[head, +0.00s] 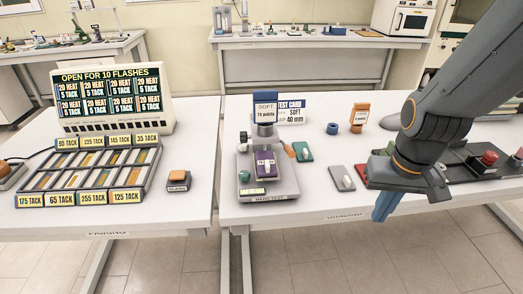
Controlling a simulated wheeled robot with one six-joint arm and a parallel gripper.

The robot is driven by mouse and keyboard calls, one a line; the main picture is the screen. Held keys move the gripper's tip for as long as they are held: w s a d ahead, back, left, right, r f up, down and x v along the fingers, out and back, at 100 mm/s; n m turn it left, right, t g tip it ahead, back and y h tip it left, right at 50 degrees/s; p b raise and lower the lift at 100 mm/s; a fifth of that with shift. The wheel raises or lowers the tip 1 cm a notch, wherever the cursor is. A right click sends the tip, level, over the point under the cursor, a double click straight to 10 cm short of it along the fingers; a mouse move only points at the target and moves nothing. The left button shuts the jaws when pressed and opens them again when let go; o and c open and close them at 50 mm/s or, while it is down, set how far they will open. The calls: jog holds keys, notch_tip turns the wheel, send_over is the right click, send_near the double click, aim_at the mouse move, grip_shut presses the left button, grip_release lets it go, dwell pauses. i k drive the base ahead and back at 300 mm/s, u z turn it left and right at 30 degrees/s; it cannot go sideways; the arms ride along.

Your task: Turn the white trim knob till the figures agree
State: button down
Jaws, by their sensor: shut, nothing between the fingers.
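The hardness tester (285,187) stands on the right-hand table with a purple sample on its stage. Its upright display (265,105) reads "SOFT" and what looks like "74 points". A test card (292,112) behind it reads "SOFT" and a figure that looks like 40 mm. A small pale part (242,147) at the tester's left side may be the white trim knob; it is too small to be sure. My gripper (382,216) is shut and empty, pointing down by the table's front edge, right of the tester and well apart from it.
Small pads, a green one (302,152) and a grey one (341,178), lie between tester and gripper. A blue ring (332,128) and orange block (359,116) stand behind. A dark panel with a red button (489,158) is at right. The left table holds a sample tray (148,187).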

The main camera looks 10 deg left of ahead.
aim_at(243, 148)
jog(key=k, duration=1.15)
jog(key=u, duration=0.85)
jog(key=i, duration=0.9)
jog(key=z, duration=0.35)
